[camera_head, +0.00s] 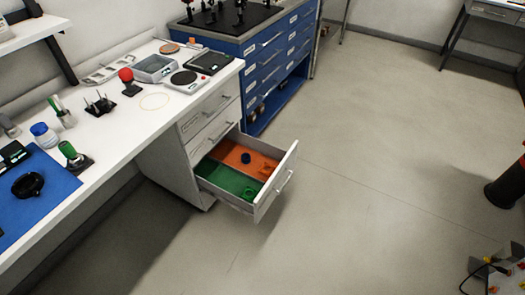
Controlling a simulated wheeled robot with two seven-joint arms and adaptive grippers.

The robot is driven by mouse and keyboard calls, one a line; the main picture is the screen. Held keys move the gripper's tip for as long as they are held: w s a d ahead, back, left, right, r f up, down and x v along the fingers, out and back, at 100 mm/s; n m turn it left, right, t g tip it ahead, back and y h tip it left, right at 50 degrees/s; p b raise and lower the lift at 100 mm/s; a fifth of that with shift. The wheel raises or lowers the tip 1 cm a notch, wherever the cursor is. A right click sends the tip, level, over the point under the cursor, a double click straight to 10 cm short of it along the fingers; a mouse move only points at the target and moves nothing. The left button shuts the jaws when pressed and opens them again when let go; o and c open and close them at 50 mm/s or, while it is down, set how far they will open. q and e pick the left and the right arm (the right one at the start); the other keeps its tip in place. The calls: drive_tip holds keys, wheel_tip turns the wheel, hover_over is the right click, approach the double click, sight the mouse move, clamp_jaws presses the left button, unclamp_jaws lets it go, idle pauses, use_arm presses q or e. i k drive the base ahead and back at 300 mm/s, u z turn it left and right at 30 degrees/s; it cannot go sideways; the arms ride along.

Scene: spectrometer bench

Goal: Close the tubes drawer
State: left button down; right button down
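One drawer (277,193) is pulled far out of the white cabinet (177,175) under the bench. It is the lowest drawer that I can see there, and its label cannot be read. Its front has a bar handle and faces right. Inside are an orange section (236,153) at the back and a green section (221,178) at the front. A small dark blue item and small orange and green items lie in it. The two drawers above it (212,132) are shut. Neither of my grippers is in view.
The white bench top (115,133) carries a red-topped tool, a scale, trays and a blue mat (38,190). A blue drawer cabinet (259,70) stands beyond the open drawer. A dark cylinder (507,187) stands at the right edge.

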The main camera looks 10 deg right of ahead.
sight(221, 174)
drive_tip(key=u, duration=0.15)
drive_tip(key=i, duration=0.95)
drive_tip(key=z, duration=0.25)
